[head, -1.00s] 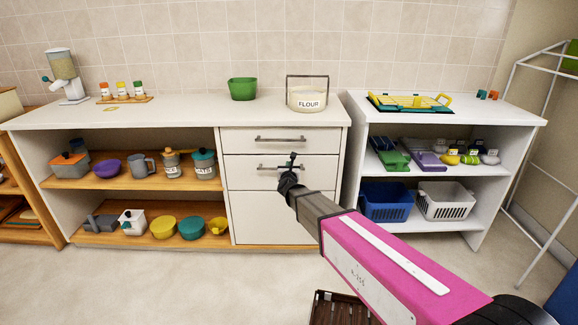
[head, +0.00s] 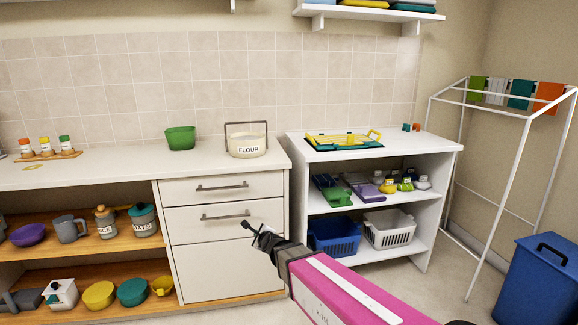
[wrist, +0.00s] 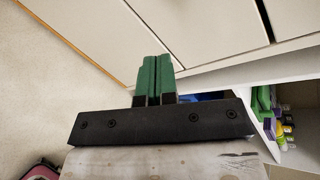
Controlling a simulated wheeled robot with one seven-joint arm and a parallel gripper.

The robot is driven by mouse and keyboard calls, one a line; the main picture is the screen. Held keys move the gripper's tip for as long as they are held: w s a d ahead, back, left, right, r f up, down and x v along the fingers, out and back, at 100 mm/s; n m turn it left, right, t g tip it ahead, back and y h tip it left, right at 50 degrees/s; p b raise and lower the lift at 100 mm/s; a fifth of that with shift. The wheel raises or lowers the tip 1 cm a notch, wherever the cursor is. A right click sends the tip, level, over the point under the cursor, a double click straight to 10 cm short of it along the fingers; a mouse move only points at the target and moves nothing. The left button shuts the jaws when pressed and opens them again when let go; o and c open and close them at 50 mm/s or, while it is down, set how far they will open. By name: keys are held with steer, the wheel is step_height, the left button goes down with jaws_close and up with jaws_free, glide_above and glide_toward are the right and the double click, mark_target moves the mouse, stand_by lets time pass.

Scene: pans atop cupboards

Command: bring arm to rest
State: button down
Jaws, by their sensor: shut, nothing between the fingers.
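My gripper (head: 258,233) is at the end of my pink and grey arm, in front of the white drawer unit in the head view. It is empty. In the wrist view its two green fingers (wrist: 155,80) are pressed together with nothing between them. The drawer fronts (wrist: 215,30) lie beyond the fingers in that view. From the head view I cannot tell how far the gripper is from the drawers.
Left stands a long cupboard with bowls and jars on open shelves. Right are a white shelf unit with baskets (head: 388,229), a drying rack and a blue bin (head: 536,265). Floor shows between rack and shelf.

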steer(key=s+d+f+n+g+h, duration=0.2)
steer(key=s+d+n+g, duration=0.2)
steer(key=d, duration=0.6)
steer(key=s+d+f+n+g+h, duration=0.2)
steer(key=s+d+n+g, duration=0.2)
steer(key=s+d+n, duration=0.3)
steer(key=s+d+f+n+g+h, duration=0.2)
steer(key=s+d+n, duration=0.4)
steer(key=d, duration=0.9)
steer(key=f+n+g, duration=0.1)
steer(key=n+g, duration=0.1)
steer(key=n, duration=0.1)
steer(key=shift+s+d, duration=0.2)
steer(key=shift+s, duration=0.05)
